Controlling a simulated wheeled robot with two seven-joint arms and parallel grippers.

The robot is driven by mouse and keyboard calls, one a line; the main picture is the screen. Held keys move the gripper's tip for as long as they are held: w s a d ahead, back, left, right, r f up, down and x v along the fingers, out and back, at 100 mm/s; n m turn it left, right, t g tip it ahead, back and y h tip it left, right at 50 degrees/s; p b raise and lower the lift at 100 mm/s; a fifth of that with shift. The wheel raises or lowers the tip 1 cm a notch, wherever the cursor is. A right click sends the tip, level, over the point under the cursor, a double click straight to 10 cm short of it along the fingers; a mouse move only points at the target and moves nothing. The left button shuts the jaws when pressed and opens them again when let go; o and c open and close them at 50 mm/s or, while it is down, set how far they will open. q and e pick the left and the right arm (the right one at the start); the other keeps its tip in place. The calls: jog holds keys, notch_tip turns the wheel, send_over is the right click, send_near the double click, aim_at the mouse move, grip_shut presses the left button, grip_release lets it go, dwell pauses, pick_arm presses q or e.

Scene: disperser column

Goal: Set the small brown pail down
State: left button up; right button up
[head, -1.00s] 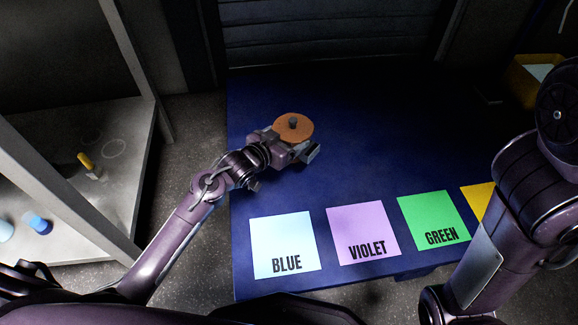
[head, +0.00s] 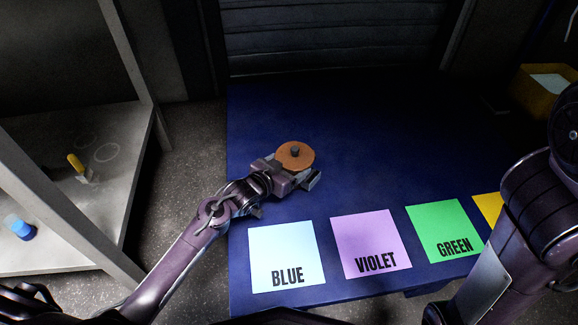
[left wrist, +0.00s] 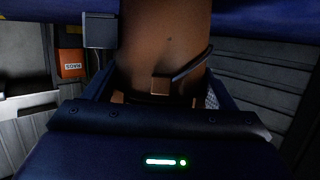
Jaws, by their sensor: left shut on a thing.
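The small brown pail (head: 307,157) shows from above in the head view as a round orange-brown top with a dark knob in its middle. My left gripper (head: 298,177) is shut on it, over the left part of the dark blue table (head: 400,130). In the left wrist view the pail's brown side (left wrist: 165,35) stands between the fingers, with a dark curved handle (left wrist: 192,64) across it. Its base is hidden, so I cannot tell whether it touches the table. My right arm shows at the right edge, but its gripper is out of view.
A blue card (head: 286,245), a violet card (head: 370,240), a green card (head: 445,225) and a partly covered yellow card (head: 487,207) lie along the table's near side. A yellow bin (head: 540,95) is at the back right. The table behind the pail is clear. A grey shelf (head: 120,130) stands left.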

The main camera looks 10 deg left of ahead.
pick_arm(q)
jog(key=o, duration=1.3)
jog(key=shift+f, duration=0.1)
